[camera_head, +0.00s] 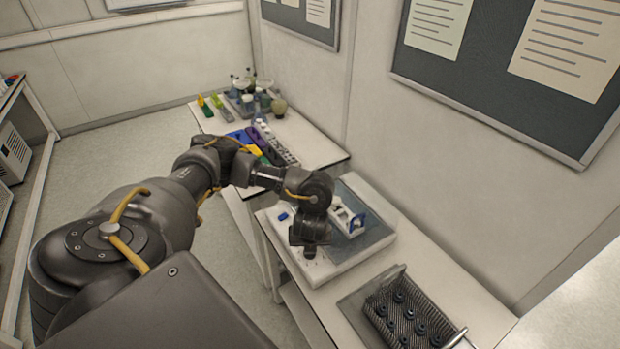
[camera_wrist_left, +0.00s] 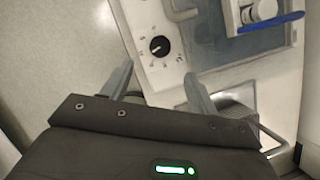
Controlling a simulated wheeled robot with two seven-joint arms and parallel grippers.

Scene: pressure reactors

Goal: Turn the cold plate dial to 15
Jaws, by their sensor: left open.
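The cold plate (camera_head: 378,236) is a white unit with a grey top on the bench, in front of my left arm. Its dial (camera_wrist_left: 159,46) is a small round black knob with a white pointer mark, on the white panel in the left wrist view. Markings ring the dial, but their numbers are too small to read. My left gripper (camera_wrist_left: 158,72) is open and empty, with its fingers either side of the dial's line and apart from it. In the head view my left gripper (camera_head: 310,250) is above the panel's near end and hides the dial. My right gripper is not in view.
A white-and-blue item (camera_head: 347,217) stands on the cold plate. A dark perforated tray with several black round pieces (camera_head: 405,318) sits on the near bench. Racks and glassware (camera_head: 250,100) crowd the far bench. A wall with boards (camera_head: 510,60) bounds the right.

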